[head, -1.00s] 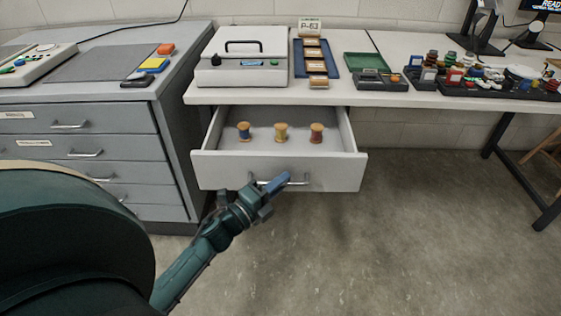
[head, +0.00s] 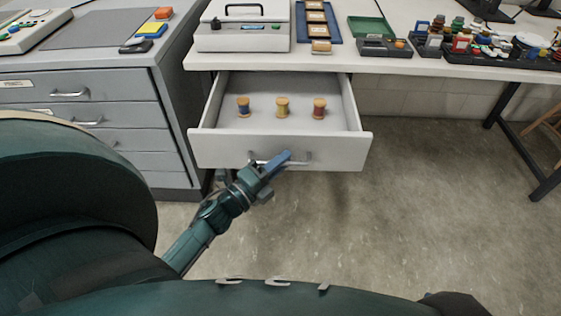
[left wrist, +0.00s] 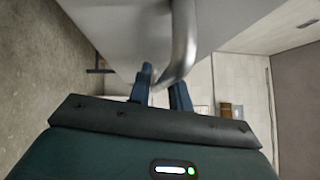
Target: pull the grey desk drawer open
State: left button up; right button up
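The grey desk drawer (head: 215,150) hangs out from under the white desk, well open. Three thread spools stand in it: blue (head: 243,107), yellow (head: 282,107) and red-brown (head: 319,108). My left gripper (head: 280,162) is at the metal bar handle (head: 303,160) on the drawer front. In the left wrist view the handle (left wrist: 184,40) passes between the two blue fingers of the gripper (left wrist: 161,88), which look closed around it; the exact contact is partly hidden. My right gripper is not in view.
A grey drawer cabinet (head: 95,92) stands close at the left. The desk top (head: 340,62) bears a grey-white case (head: 243,38), a blue tray (head: 317,22), a green box (head: 370,27) and several small items. The floor (head: 400,210) right of the drawer is clear.

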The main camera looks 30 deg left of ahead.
pick_arm(q)
jog(key=v, duration=1.3)
jog(key=shift+s+f, duration=0.1)
jog(key=shift+s, duration=0.05)
